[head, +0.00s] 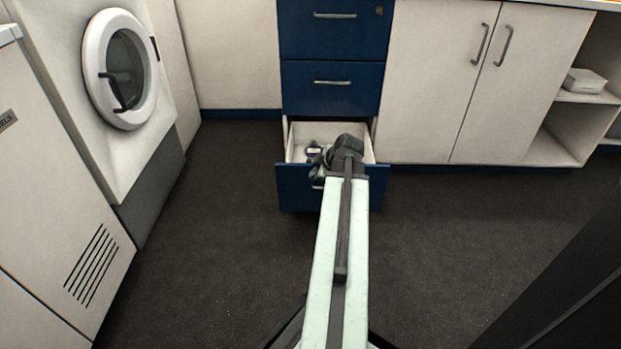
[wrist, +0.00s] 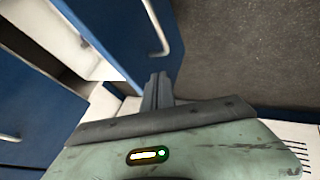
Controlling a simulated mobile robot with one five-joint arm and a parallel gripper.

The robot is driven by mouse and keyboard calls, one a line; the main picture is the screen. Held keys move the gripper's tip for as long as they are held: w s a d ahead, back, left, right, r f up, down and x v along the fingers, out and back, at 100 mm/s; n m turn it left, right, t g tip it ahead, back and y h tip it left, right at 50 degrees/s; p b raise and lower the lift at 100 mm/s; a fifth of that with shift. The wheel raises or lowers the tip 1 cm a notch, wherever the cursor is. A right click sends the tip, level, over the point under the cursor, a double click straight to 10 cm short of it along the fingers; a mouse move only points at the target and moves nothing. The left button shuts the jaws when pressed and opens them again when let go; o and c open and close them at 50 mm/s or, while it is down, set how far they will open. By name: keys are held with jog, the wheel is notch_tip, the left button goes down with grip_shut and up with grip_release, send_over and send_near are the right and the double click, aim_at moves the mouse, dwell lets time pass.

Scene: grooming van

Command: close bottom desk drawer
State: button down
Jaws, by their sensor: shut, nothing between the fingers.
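The bottom desk drawer (head: 296,192) stands pulled out of the blue cabinet, with a blue front and a white inside. In the wrist view its blue front (wrist: 118,38) and pale bar handle (wrist: 153,25) show at the top. My gripper (head: 318,172) is at the drawer front in the head view, and my arm hides the right part of the front and some of the inside. In the wrist view the fingers of my gripper (wrist: 156,88) are together and empty, close to the front. I cannot tell whether they touch it.
Two blue drawers above, the middle one (head: 300,92) and the top one (head: 300,35), are shut. A small dark item (head: 313,150) lies in the open drawer. White cupboards (head: 425,100) stand right and a washer-like machine (head: 88,70) left. The dark floor (head: 210,240) around is clear.

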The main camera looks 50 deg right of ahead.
jog(key=d, duration=0.1)
jog(key=w, duration=0.1)
jog(key=d, duration=0.1)
jog(key=shift+w+d+r, duration=0.2)
jog(key=shift+w+d, duration=0.05)
jog(key=shift+d, duration=0.1)
